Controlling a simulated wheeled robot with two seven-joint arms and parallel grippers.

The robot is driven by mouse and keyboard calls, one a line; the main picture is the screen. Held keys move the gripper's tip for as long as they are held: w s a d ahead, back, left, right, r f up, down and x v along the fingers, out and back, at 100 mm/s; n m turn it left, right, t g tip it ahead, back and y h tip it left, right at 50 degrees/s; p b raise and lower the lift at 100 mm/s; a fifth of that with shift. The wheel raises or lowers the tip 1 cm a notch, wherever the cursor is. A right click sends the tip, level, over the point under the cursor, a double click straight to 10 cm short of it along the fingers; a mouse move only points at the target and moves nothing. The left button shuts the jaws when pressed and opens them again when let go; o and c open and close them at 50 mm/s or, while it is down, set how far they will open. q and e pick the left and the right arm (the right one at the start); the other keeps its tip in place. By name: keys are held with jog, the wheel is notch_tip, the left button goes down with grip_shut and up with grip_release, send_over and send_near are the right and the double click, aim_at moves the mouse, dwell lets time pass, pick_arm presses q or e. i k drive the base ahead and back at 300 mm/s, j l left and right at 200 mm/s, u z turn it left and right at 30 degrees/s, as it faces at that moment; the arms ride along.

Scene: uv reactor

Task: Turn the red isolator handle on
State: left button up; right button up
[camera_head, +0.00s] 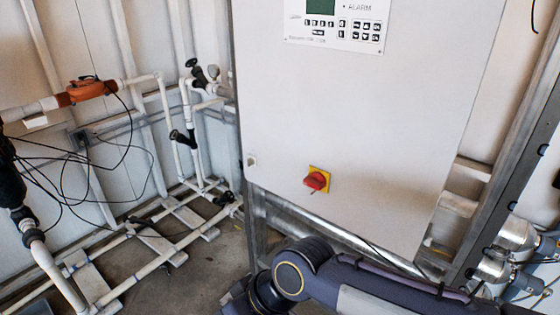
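The red isolator handle (315,181) sits on a yellow square plate (320,174) low on the front of the white cabinet (350,110). The handle looks tilted from level; I cannot tell from this view whether that is on or off. My arm comes in from the bottom right, below the cabinet, with its joint well under the handle and apart from it. Neither of my grippers shows in the head view.
A control panel (336,24) with a screen and keys is at the cabinet's top. White pipes (165,110) with valves and loose black cables stand at left. Silver cylinders (497,262) are at lower right. The space before the handle looks clear.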

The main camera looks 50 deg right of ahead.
aim_at(316, 181)
jog(key=i+z, duration=0.2)
jog(key=i, duration=0.3)
jog(key=i+z, duration=0.15)
jog(key=i, duration=0.35)
jog(key=i+z, duration=0.2)
jog(key=i, duration=0.3)
jog(key=i+j+z, duration=0.2)
jog(key=i, duration=0.25)
jog(key=i+j+z, duration=0.15)
jog(key=i, duration=0.35)
jog(key=i+z, duration=0.15)
jog(key=z, duration=0.3)
jog(key=i+z, duration=0.2)
jog(key=z, duration=0.25)
jog(key=i+j+z, duration=0.15)
jog(key=z, duration=0.3)
jog(key=i+j+z, duration=0.1)
jog(key=z, duration=0.3)
jog(key=j+z, duration=0.1)
jog(key=z, duration=2.05)
